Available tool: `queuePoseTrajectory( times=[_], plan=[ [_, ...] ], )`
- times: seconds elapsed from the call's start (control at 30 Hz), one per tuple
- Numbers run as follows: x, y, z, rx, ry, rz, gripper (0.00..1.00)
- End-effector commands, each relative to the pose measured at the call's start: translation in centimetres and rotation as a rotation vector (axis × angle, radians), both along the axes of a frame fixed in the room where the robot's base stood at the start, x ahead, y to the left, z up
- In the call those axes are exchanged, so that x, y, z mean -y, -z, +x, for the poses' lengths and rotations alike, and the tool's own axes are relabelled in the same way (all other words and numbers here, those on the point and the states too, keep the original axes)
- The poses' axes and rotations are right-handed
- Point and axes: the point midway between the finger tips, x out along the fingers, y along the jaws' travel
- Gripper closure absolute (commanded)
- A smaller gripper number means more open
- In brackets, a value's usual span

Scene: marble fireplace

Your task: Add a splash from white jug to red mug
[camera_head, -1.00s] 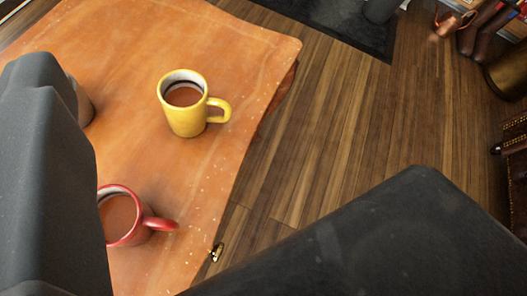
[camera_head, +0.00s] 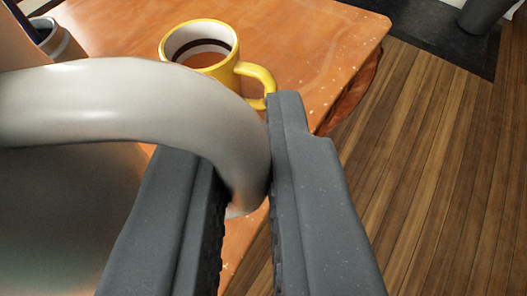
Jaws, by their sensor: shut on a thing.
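The white jug (camera_head: 110,100) fills the left of the view, very close, with its thick curved handle reaching right. My gripper (camera_head: 243,160) is shut on this handle, one dark finger on each side of it. The handle hides the tip of the left finger. The red mug is not visible now; the jug and my fingers cover much of the table. The jug's spout and contents cannot be seen.
A yellow mug (camera_head: 255,80) with brown liquid stands on the orange-brown table (camera_head: 320,35) just beyond the handle. A greyish cup (camera_head: 62,42) is partly visible at the upper left. Wooden floor (camera_head: 440,160) lies to the right, past the table edge.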

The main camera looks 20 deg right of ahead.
Motion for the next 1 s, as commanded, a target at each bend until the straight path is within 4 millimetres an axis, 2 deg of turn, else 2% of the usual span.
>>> queuePoseTrajectory(
  times=[0.23, 0.7, 0.9, 1.0],
  plan=[
    [0.0, 2.2, 0.0, 0.0, 0.0, 0.0, 1.0],
    [0.5, -1.5, -0.1, -0.137, -0.004, -0.408, 1.0],
    [0.0, 0.4, 0.0, -0.159, -0.004, -0.463, 1.0],
    [-0.1, -0.2, 0.1, -0.179, -0.003, -0.527, 1.0]
  ],
)
